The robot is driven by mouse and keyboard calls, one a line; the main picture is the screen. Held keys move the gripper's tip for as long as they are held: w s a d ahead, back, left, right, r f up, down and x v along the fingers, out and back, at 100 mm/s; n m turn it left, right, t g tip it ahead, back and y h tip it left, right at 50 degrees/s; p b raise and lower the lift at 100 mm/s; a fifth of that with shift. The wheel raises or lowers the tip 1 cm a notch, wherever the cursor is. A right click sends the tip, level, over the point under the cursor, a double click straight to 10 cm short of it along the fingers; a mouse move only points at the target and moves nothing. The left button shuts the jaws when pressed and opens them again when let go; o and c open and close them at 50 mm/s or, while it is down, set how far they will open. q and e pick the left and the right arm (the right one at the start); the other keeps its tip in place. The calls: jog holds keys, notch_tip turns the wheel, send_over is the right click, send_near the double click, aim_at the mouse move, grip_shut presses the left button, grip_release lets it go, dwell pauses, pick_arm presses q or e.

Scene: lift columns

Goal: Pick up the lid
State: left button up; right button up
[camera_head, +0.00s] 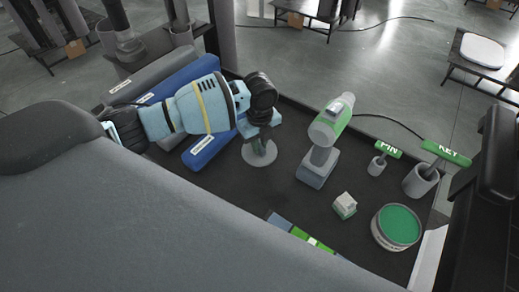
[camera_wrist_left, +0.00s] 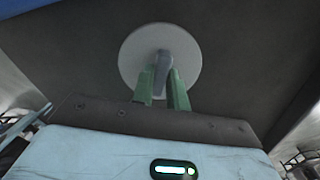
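The lid (camera_head: 259,155) is a flat grey disc with an upright grey handle, on the dark table top in the head view. It also shows in the left wrist view (camera_wrist_left: 185,75). My left gripper (camera_head: 262,141) points down over it. In the left wrist view, the green fingers of the left gripper (camera_wrist_left: 162,88) stand on both sides of the handle and look pressed against it. The lid appears to be at table height; whether it touches the table is unclear. My right gripper is not in view.
A round tub (camera_head: 397,227) with a green inside stands at the right, beside a small box (camera_head: 344,205). A green-grey power tool (camera_head: 324,140) stands right of the lid. PIN (camera_head: 379,160) and KEY (camera_head: 429,174) tools are further right. A blue case (camera_head: 210,145) lies left of the lid.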

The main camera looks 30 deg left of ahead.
aim_at(260, 145)
pick_arm(q)
grip_shut()
notch_tip(260, 145, up, 10)
dwell(0.4)
